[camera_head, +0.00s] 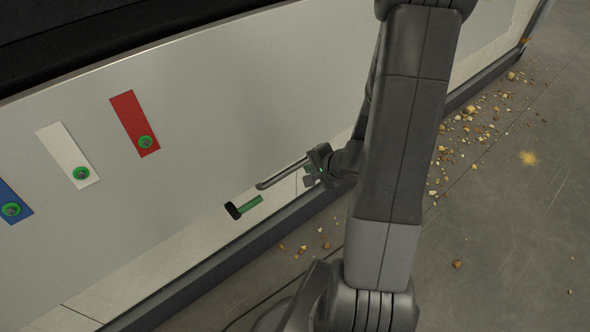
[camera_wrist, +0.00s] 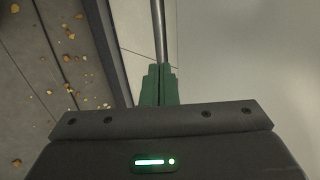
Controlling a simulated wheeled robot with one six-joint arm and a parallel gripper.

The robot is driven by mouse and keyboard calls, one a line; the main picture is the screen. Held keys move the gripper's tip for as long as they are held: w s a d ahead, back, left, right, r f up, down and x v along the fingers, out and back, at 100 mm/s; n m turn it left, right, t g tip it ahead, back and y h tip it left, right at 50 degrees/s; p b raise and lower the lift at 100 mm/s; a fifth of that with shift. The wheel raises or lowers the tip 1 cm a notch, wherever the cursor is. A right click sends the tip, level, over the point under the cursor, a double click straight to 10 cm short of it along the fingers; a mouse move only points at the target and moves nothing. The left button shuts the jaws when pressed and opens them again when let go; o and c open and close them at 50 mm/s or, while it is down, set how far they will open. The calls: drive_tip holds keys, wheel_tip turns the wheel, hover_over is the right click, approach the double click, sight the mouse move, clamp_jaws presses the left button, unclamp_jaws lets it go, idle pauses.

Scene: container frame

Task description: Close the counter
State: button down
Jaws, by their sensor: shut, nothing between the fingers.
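The counter (camera_head: 225,110) has a large pale front panel that slants across the head view. A thin metal bar (camera_head: 283,173) stands out in front of the panel's lower part, and its far end meets my gripper (camera_head: 314,173). In the wrist view the same bar (camera_wrist: 159,30) runs up from the green fingertips of my gripper (camera_wrist: 160,68). The fingers are together and look empty; I cannot tell whether they touch the bar. A small green piece with a black end (camera_head: 243,207) is on the panel below the bar.
Blue (camera_head: 10,200), white (camera_head: 69,155) and red (camera_head: 133,120) labels with green round parts are on the panel. A dark kerb (camera_head: 200,277) runs along the base. Crumbs (camera_head: 470,125) lie on the grey floor (camera_head: 520,220), which is otherwise open at right.

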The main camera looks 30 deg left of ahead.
sight(292, 171)
drive_tip(key=x, duration=0.9)
drive_tip(key=shift+w+a+f, duration=0.1)
drive_tip(key=shift+a, duration=0.05)
drive_tip(key=shift+w+a+f+b, duration=0.2)
drive_tip(key=shift+a+f+b, duration=0.2)
drive_tip(key=shift+b, duration=0.6)
drive_tip(key=shift+w+a+f+b, duration=0.15)
drive_tip(key=shift+a+b, duration=0.25)
drive_tip(key=shift+b, duration=0.55)
drive_tip(key=shift+t+y+b, duration=0.3)
drive_tip(key=shift+w+a+r, duration=0.1)
drive_tip(key=shift+a+r, duration=0.05)
drive_tip(key=shift+r, duration=0.25)
drive_tip(key=shift+r, duration=0.1)
